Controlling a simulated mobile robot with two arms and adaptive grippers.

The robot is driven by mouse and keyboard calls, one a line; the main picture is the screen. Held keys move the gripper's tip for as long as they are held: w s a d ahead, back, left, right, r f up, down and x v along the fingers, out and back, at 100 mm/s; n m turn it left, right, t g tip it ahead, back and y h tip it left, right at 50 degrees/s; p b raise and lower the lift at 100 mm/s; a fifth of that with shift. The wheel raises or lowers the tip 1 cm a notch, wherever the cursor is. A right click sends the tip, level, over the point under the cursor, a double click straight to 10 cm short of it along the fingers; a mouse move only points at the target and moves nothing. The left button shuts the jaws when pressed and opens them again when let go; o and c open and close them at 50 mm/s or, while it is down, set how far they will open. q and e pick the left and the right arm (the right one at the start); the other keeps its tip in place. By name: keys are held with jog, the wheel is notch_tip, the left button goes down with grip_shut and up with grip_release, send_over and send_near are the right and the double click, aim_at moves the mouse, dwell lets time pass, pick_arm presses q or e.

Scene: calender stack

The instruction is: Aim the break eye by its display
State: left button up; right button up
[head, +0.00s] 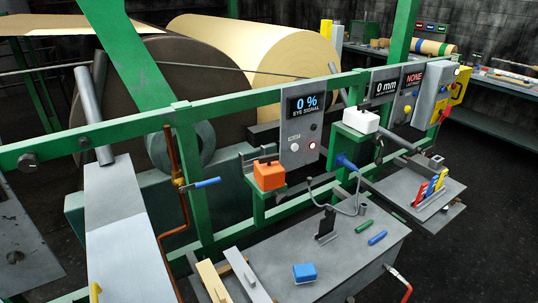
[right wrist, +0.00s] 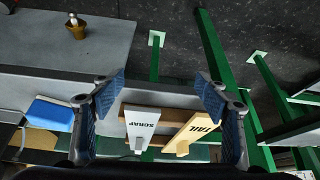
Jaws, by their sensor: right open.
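The eye signal display (head: 303,103) reads "0 %" on a grey panel (head: 299,132) fixed to the green rail. Neither gripper shows in the head view, so my right gripper's distance to the orange box cannot be told.
A green rail (head: 225,107) crosses before the large rolls. Displays for "0 mm" (head: 386,87) and "NONE" (head: 413,78) are further right, above a white box (head: 360,119). A grey bench (head: 345,245) holds small tools. Boards marked SCRAP (right wrist: 140,125) and TAIL (right wrist: 195,132) lie beyond my right fingers.

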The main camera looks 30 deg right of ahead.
notch_tip(320, 180, up, 5)
jog(key=m+t+h+p, duration=0.1)
jog(key=m+t+h, duration=0.2)
jog(key=t, duration=1)
send_near(270, 159)
jog(key=w, duration=0.3)
jog(key=shift+w+d+r+p, duration=0.3)
jog(key=shift+w+r, duration=0.1)
jog(key=shift+w, duration=0.2)
jog(key=shift+w+d+f+p, duration=0.15)
jog(key=shift+w+p, duration=0.1)
jog(key=shift+w, duration=1.35)
jog(key=shift+w+d+p, duration=0.15)
jog(key=shift+w+p, duration=0.05)
jog(key=shift+w, duration=1.4)
